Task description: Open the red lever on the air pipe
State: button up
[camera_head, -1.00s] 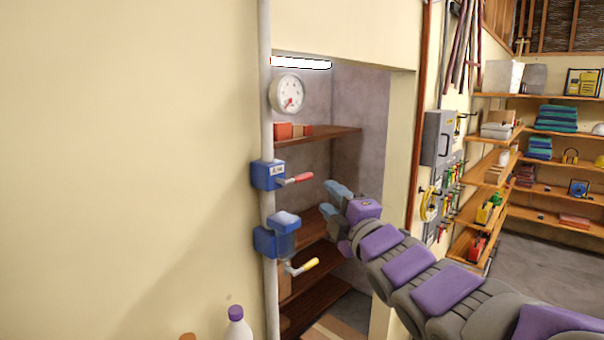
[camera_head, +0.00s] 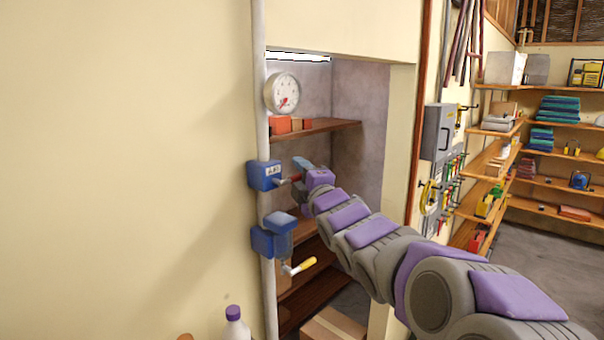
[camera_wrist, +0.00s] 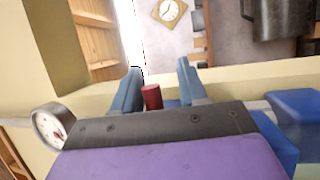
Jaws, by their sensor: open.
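The red lever (camera_head: 290,180) sticks out to the right from the upper blue valve (camera_head: 265,175) on the pale vertical air pipe (camera_head: 262,120). My gripper (camera_head: 303,178) is at the lever's outer end and hides part of it. In the wrist view the end of the red lever (camera_wrist: 152,97) stands between the two blue fingers of my gripper (camera_wrist: 160,85), nearer the left finger. The fingers are apart, and I cannot tell whether either touches the lever.
A round gauge (camera_head: 282,93) is above. Behind is a recess with brown shelves (camera_head: 322,130). A purple-capped bottle (camera_head: 236,326) stands at the bottom.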

jog(key=shift+s+a+r, duration=0.2)
jog(key=shift+s+a, duration=0.25)
jog(key=shift+s+a+r, duration=0.15)
jog(key=shift+s+a, duration=0.25)
jog(key=shift+a, duration=0.05)
jog(key=shift+w+a+f, duration=0.1)
jog(key=shift+a+f, duration=0.05)
jog(key=shift+a, duration=0.05)
jog(key=shift+w+f, duration=0.15)
jog(key=shift+w, duration=0.1)
jog(key=shift+c, duration=0.8)
jog(key=shift+w+d, duration=0.1)
jog(key=shift+d, duration=0.15)
jog(key=shift+c, duration=0.7)
jog(key=shift+s+d, duration=0.2)
jog(key=shift+d, duration=0.45)
jog(key=c, duration=0.3)
jog(key=shift+c, duration=0.7)
grip_shut()
